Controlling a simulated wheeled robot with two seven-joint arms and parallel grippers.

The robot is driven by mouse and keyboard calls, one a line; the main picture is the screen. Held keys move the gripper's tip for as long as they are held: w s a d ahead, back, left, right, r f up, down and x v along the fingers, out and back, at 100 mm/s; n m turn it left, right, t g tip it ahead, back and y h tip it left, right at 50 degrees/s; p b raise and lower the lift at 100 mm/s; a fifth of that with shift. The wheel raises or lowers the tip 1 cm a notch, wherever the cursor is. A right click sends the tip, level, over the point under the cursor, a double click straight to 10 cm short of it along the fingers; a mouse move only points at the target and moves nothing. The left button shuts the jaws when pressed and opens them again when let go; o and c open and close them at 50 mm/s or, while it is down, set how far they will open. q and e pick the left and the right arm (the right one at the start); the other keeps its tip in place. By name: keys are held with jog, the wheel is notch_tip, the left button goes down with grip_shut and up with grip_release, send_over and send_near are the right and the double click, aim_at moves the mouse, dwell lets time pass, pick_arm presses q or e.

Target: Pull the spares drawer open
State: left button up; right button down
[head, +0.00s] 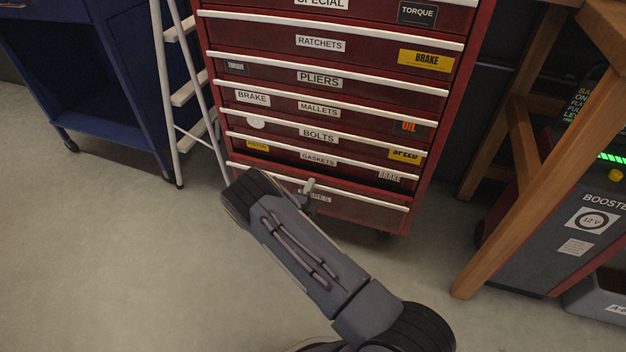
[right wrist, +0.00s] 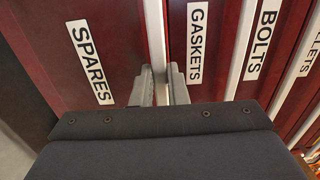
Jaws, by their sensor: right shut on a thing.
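The spares drawer (head: 365,212) is the lowest drawer of the red tool cabinet. A dark gap shows above its white edge handle, so it seems to stand slightly out from the drawers above. My right gripper (head: 308,188) is at the middle of this handle, partly hidden behind my right arm, which also covers part of the label. In the right wrist view the SPARES label (right wrist: 90,62) is clear, and my right gripper (right wrist: 161,88) is shut on the white handle (right wrist: 155,35), one finger on each side. My left gripper is in neither view.
Other labelled drawers, such as gaskets (head: 318,159) and bolts (head: 319,135), are above and look shut. A white ladder (head: 161,90) and a blue cart (head: 95,130) stand left. A wooden bench leg (head: 540,190) and a booster unit (head: 555,240) stand right. Floor in front is clear.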

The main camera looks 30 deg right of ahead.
jog(key=p+v, duration=0.2)
jog(key=v, duration=2.3)
jog(key=shift+s+a, duration=0.3)
jog(key=c, duration=1.4)
grip_release()
jog(key=shift+c, duration=0.2)
jog(key=p+v, duration=0.1)
jog(key=v, duration=0.7)
jog(key=shift+p, duration=0.4)
jog(key=shift+d, duration=0.15)
